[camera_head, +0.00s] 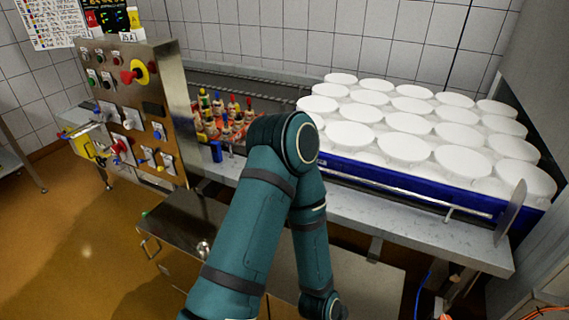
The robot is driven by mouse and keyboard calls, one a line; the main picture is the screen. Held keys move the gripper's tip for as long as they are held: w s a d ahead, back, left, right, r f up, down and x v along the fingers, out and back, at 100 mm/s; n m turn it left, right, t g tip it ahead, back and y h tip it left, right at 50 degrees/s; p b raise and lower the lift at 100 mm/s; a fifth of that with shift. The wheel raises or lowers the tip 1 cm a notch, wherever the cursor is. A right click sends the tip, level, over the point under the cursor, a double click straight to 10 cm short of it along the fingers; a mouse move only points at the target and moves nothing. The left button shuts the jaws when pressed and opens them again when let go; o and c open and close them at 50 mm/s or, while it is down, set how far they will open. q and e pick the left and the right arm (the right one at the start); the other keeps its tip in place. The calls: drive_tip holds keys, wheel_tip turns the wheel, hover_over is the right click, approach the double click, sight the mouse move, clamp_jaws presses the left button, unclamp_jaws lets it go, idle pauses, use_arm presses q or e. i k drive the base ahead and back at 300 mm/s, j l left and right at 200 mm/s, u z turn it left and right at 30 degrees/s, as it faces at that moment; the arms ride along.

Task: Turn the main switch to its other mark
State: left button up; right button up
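A steel control panel (167,95) stands at the left, with several buttons, knobs and levers on its face. A red handle on a round yellow plate (139,72) near its upper right looks like the main switch. Its marks are too small to read. Another red handle (119,147) sits lower on the panel; I cannot tell its function. One of my teal arms rises from the bottom middle and bends back down, to the right of the panel and apart from it. Neither of my grippers shows in this view.
Right of the panel, a crate (268,117) holds small coloured items. Several white round moulds (403,148) fill a blue-edged tray (390,178) on the steel bench (440,245). A low steel surface (185,222) lies before the panel. The brown floor (60,240) at left is clear.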

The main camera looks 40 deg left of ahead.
sight(120, 146)
drive_tip(key=u, duration=2.3)
drive_tip(key=i+j, duration=0.2)
drive_tip(key=j+u, duration=0.05)
